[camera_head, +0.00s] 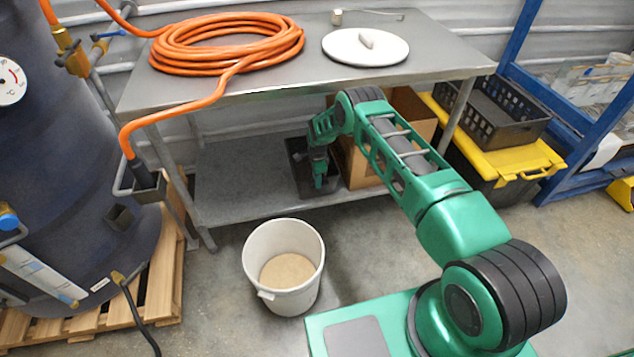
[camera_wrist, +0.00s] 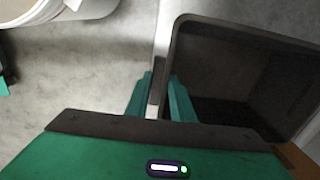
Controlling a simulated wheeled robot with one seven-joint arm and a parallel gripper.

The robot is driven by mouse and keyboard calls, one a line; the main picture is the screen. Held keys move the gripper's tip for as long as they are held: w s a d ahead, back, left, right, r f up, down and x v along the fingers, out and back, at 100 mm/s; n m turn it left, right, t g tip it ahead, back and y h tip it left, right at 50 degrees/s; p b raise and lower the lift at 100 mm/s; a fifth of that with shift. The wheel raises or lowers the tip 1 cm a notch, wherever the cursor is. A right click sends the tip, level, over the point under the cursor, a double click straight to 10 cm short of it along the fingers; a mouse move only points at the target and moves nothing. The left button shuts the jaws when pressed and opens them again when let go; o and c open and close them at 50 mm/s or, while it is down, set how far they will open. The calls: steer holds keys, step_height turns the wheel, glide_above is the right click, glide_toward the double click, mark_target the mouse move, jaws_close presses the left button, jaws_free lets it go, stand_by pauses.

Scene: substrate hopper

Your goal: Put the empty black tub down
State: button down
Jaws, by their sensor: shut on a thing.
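The black tub (camera_head: 299,172) is at the lower shelf of the metal table, beside a cardboard box. My gripper (camera_head: 320,184) reaches down at the tub and hides part of it. In the wrist view the tub (camera_wrist: 225,60) fills the right side, and its inside looks empty. My gripper (camera_wrist: 159,88) is shut on the tub's near side wall, one finger on each side of it. The tub looks about upright. I cannot tell whether its base touches the shelf.
The lower shelf (camera_head: 235,185) is bare left of the tub. The cardboard box (camera_head: 362,165) is close on the right. A white bucket (camera_head: 262,245) with pale material stands on the floor in front. Orange hose (camera_head: 225,42) and a white lid (camera_head: 350,50) lie on the tabletop.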

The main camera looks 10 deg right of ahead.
steer(key=c, duration=1.5)
jaws_free()
steer(key=shift+c, duration=0.2)
step_height(320, 180, up, 8)
steer(key=shift+s+f, duration=0.15)
steer(key=shift+f, duration=0.1)
